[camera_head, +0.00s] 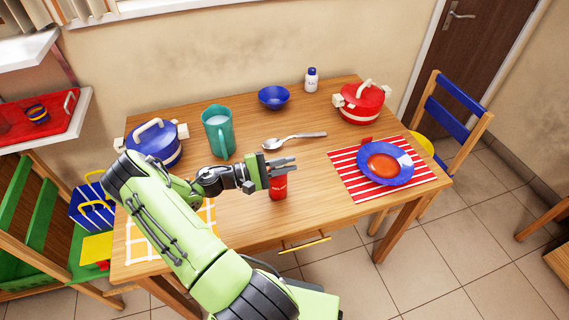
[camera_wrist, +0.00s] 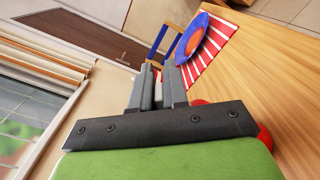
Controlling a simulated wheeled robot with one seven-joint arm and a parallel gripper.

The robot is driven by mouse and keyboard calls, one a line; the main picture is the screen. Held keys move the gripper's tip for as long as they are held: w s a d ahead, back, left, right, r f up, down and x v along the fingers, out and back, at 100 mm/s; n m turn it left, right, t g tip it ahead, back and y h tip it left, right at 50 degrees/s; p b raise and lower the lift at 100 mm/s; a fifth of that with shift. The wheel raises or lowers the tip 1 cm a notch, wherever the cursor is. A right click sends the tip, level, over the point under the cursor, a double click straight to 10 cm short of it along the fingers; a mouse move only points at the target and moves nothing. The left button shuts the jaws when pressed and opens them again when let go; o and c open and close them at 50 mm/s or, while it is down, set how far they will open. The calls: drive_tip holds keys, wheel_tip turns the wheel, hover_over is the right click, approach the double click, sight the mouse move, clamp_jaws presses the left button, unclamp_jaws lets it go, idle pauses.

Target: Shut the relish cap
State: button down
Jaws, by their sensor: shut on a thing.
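A red bottle (camera_head: 278,188), which looks like the relish, stands upright near the front edge of the wooden table. My gripper (camera_head: 285,163) is at its top, with the fingers pointing to the right and nearly level. The fingers are close together and shut on the bottle's top end. The cap is hidden by the fingers, so its position cannot be seen. In the wrist view my gripper (camera_wrist: 163,80) shows two dark fingers with a narrow gap. Part of the red bottle (camera_wrist: 264,137) shows beside the gripper's base.
A blue plate (camera_head: 404,169) lies on a striped mat (camera_head: 347,182) to the right. A red pot (camera_head: 360,104) and blue bowl (camera_head: 274,97) stand farther back.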

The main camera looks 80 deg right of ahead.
drive_tip(key=shift+s+a+f+m+b, duration=0.2)
drive_tip(key=shift+f+m+b, duration=0.2)
drive_tip(key=shift+m, duration=0.4)
drive_tip(key=c, duration=1.2)
unclamp_jaws()
